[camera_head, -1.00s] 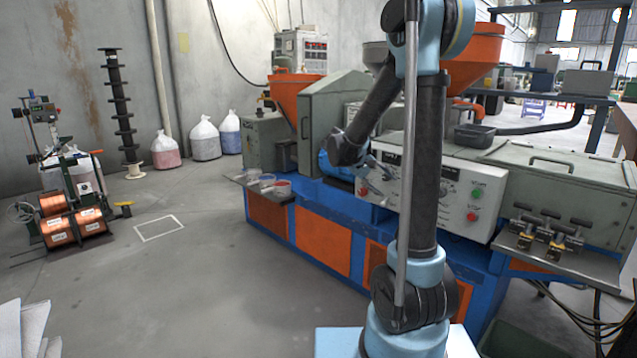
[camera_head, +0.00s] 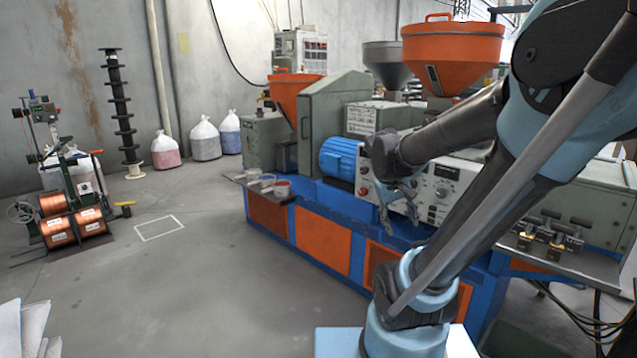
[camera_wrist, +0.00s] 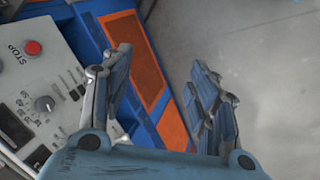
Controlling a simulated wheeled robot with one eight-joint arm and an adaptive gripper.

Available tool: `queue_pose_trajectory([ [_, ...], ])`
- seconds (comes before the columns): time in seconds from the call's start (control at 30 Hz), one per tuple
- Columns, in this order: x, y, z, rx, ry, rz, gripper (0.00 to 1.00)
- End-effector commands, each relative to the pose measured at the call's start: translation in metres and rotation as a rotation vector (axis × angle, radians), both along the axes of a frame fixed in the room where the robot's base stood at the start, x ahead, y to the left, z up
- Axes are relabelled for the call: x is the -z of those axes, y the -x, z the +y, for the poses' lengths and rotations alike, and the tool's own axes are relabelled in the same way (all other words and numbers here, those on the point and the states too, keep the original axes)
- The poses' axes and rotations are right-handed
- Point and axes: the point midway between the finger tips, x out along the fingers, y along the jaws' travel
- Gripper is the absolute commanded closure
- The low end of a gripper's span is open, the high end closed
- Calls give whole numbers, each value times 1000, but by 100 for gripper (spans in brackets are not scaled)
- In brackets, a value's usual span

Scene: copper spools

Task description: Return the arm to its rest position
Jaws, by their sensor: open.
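My gripper (camera_head: 398,206) hangs at the end of my bent arm in the head view, in front of the control panel of the large machine. It points down and holds nothing. In the wrist view my gripper (camera_wrist: 162,85) shows its two blue fingers spread wide apart, with the machine's blue and orange side and the grey floor beyond them. My arm leans to the right in the head view, and its upper part crosses the machine's right side and hides some of it.
The blue and orange machine (camera_head: 322,240) fills the middle and right, close behind my arm. Its control panel (camera_wrist: 32,85) lies left in the wrist view. Copper spools (camera_head: 74,227) sit on a stand at the left. The floor (camera_head: 190,280) between is clear, with a white outline (camera_head: 159,228).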

Motion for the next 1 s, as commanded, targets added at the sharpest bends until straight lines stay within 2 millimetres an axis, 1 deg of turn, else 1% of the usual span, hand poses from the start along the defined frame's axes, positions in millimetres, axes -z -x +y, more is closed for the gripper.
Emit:
queue_pose_trajectory([
  [0.03,5,12,2,8,-25,-2,46],
  [0.2,20,46,12,31,-116,-11,46],
  [0.4,40,81,27,62,-221,-25,46],
  [0.5,50,94,35,74,-268,-34,46],
  [0.6,57,104,41,85,-303,-39,46],
  [0.7,62,110,44,92,-326,-43,46],
  [1.0,64,112,47,94,-338,-46,46],
])
